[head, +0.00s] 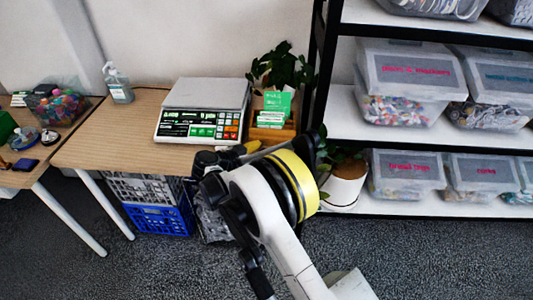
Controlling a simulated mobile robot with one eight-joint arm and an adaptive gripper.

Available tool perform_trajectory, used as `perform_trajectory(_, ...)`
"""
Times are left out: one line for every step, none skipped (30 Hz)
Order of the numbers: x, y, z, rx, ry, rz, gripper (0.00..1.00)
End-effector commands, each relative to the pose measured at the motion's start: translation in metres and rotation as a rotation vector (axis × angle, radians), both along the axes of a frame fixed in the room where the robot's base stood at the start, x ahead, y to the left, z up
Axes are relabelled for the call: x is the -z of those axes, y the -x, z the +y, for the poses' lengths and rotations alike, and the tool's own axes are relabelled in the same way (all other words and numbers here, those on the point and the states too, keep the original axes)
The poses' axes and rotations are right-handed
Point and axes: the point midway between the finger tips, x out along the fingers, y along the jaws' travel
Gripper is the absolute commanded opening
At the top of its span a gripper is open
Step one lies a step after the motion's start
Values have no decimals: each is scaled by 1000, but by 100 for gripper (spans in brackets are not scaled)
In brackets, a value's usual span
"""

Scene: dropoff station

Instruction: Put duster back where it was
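My arm reaches up from the bottom, and its yellow-banded joint is in front of the table's right end. The dark end that I take to be my gripper (208,160) is at the table's front edge, below the scale. Its fingers are not clear, so I cannot tell whether it is open, shut or holding something. No other thing in view is clearly a duster.
The wooden table (105,135) holds a scale (205,95), a pump bottle (118,85) and a green card holder (274,110). Crates (150,205) stand under it. A black rack (440,135) with clear bins and a white plant pot (343,187) are at right.

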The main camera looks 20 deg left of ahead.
Motion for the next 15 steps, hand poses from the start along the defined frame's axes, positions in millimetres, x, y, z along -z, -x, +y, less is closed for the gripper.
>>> perform_trajectory(0,0,0,0,0,0,79)
perform_trajectory(0,0,0,0,0,0,79)
perform_trajectory(0,0,0,0,0,0,79)
perform_trajectory(0,0,0,0,0,0,79)
perform_trajectory(-1,0,0,0,0,0,79)
perform_trajectory(-4,0,0,0,0,0,79)
perform_trajectory(-5,3,2,-1,0,0,79)
perform_trajectory(-7,5,4,-2,0,0,79)
perform_trajectory(-10,10,7,-2,0,0,79)
perform_trajectory(-12,14,9,-3,1,1,79)
perform_trajectory(-15,19,12,-3,1,1,79)
perform_trajectory(-19,26,17,-4,1,0,79)
perform_trajectory(-22,31,20,-4,1,0,79)
perform_trajectory(-25,37,23,-4,1,0,79)
perform_trajectory(-28,45,28,-4,-1,0,79)
